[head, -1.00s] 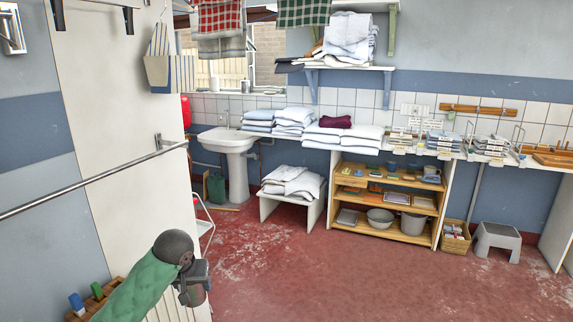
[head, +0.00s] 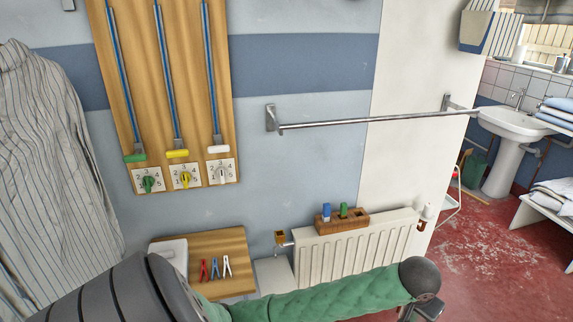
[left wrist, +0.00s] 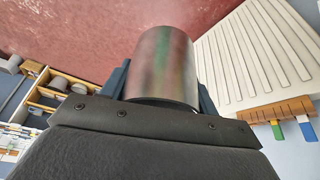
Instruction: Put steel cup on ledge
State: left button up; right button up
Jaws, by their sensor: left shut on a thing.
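The steel cup (left wrist: 162,62) is a shiny metal cylinder, seen close up in the left wrist view. It sits between the two dark fingers of my left gripper (left wrist: 163,90), which is shut on it. In the head view my left gripper (head: 425,308) is at the lower right, beyond the right end of the radiator; I cannot make out the cup there. A window ledge (head: 540,69) shows at the upper right, well beyond the gripper, with small items on it. My right gripper is out of view.
A white radiator (head: 355,248) carries a brick-coloured holder (head: 342,222) with blue and green blocks. A metal rail (head: 360,121) runs along the wall. A sink (head: 512,122) and a bench (head: 545,208) with folded towels stand right. Red floor (head: 470,260) is open between.

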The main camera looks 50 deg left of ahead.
aim_at(277, 282)
jog(key=k+l+u, duration=0.1)
jog(key=l+u, duration=0.15)
jog(key=l, duration=0.15)
jog(key=k+l+u, duration=0.2)
jog(key=l, duration=0.15)
jog(key=i+u, duration=0.1)
jog(key=u, duration=1.15)
